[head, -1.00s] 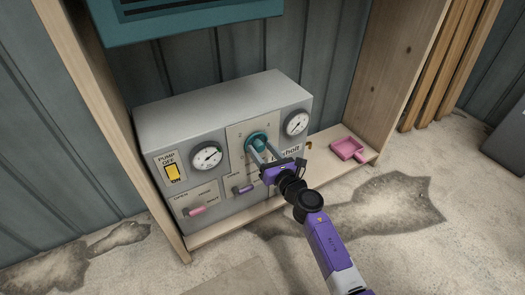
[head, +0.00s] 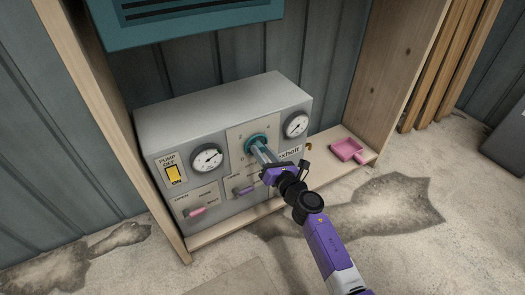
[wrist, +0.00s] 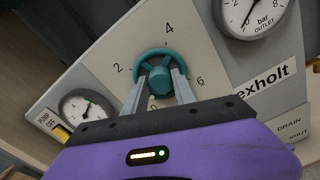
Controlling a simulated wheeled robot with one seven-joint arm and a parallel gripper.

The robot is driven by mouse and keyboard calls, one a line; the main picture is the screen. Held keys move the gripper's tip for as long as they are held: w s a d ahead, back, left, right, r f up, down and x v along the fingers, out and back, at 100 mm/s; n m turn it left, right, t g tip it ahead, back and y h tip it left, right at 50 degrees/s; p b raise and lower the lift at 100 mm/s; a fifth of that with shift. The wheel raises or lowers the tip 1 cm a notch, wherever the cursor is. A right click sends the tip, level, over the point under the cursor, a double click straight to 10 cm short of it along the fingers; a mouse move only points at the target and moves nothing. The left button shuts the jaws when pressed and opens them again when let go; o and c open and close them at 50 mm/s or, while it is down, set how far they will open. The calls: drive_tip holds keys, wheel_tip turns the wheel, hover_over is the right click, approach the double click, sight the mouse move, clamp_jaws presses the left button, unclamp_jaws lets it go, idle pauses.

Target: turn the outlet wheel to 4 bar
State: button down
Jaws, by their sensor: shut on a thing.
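The teal outlet wheel (head: 257,139) sits on a pale plate on the front of the grey control box. In the wrist view the wheel (wrist: 151,53) shows with numbers 2, 4 and 6 around it. My gripper (head: 261,150) is shut on the wheel, with its two grey fingers straddling the hub in the wrist view (wrist: 160,80). The fingers hide part of the rim. The outlet gauge (wrist: 252,14) is cut off at the top; its needle points down, slightly left. The whole gauge (head: 295,125) shows in the head view, too small to read exactly.
A second gauge (head: 207,159), a yellow pump switch (head: 173,174), a pink lever (head: 198,211) and a purple lever (head: 244,190) are on the same box front. Wooden side panels flank the box.

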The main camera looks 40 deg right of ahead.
drive_tip(key=m+p, duration=0.1)
drive_tip(key=m, duration=0.3)
drive_tip(key=shift+m+p, duration=0.3)
drive_tip(key=m+p, duration=0.2)
drive_tip(key=m, duration=0.2)
drive_tip(key=shift+m, duration=0.3)
drive_tip(key=m+p, duration=0.2)
drive_tip(key=m, duration=0.2)
drive_tip(key=shift+m, duration=0.3)
drive_tip(key=m+p, duration=0.4)
drive_tip(key=m, duration=0.5)
drive_tip(key=shift+f, duration=0.15)
drive_tip(key=shift+a+f+m+p, duration=0.1)
drive_tip(key=shift+m+p, duration=0.6)
drive_tip(key=shift+m, duration=2)
drive_tip(key=shift+f+m+p, duration=0.1)
drive_tip(key=shift+m+p, duration=0.6)
drive_tip(key=shift+m, duration=2)
